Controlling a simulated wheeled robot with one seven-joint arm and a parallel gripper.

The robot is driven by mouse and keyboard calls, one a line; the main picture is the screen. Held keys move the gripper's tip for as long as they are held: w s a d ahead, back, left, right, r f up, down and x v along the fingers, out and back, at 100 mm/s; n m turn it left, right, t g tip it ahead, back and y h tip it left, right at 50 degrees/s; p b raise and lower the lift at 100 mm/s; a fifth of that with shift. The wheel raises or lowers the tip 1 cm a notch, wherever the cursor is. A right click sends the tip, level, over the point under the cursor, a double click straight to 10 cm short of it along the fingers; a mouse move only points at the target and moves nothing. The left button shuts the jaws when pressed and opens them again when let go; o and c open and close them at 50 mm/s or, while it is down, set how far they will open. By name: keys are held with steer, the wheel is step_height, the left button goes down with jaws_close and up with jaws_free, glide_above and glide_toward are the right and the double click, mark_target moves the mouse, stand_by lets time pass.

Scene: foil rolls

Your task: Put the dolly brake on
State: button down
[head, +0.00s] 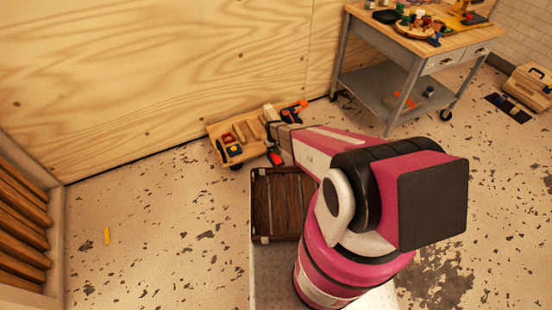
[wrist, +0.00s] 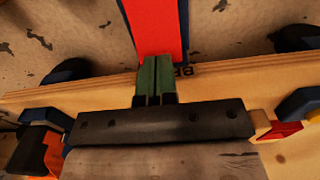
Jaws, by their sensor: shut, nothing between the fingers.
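The dolly (head: 232,160) is a low wooden platform against the plywood wall in the head view, with dark wheels. Its plywood edge (wrist: 230,78) crosses the wrist view and carries dark letters, partly hidden, starting "BR". A red brake pedal (wrist: 158,28) with blue sides sticks out from that edge; a red part also shows at the dolly's right side in the head view (head: 275,157). My gripper (wrist: 158,82) is shut and empty. Its green fingertips overlap the pedal's near end at the edge; I cannot tell whether they touch it.
Several tools and blocks lie on the dolly, with an orange tool (head: 295,109) at its right. A workbench (head: 385,85) stands at the back right and a toolbox (head: 530,88) lies beyond it. A small yellow piece (head: 107,236) lies on the open floor at left.

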steer(key=shift+f, duration=0.65)
steer(key=shift+r, duration=3.5)
steer(key=shift+s+d+r, duration=0.1)
steer(key=shift+r, duration=0.2)
steer(key=s+d+r+m, duration=0.1)
steer(key=s+d+r, duration=0.3)
steer(key=s+r, duration=0.3)
steer(key=s+d+r+m, duration=0.2)
steer(key=s+d+r, duration=0.3)
steer(key=r, duration=1.3)
steer(key=s+d+r+m, duration=0.1)
steer(key=s+d+r, duration=0.3)
steer(key=s+r, duration=0.4)
step_height(320, 180, up, 5)
steer(key=shift+s+d+r+m, duration=0.1)
steer(key=shift+s+d+m, duration=0.2)
steer(key=shift+s+d, duration=0.05)
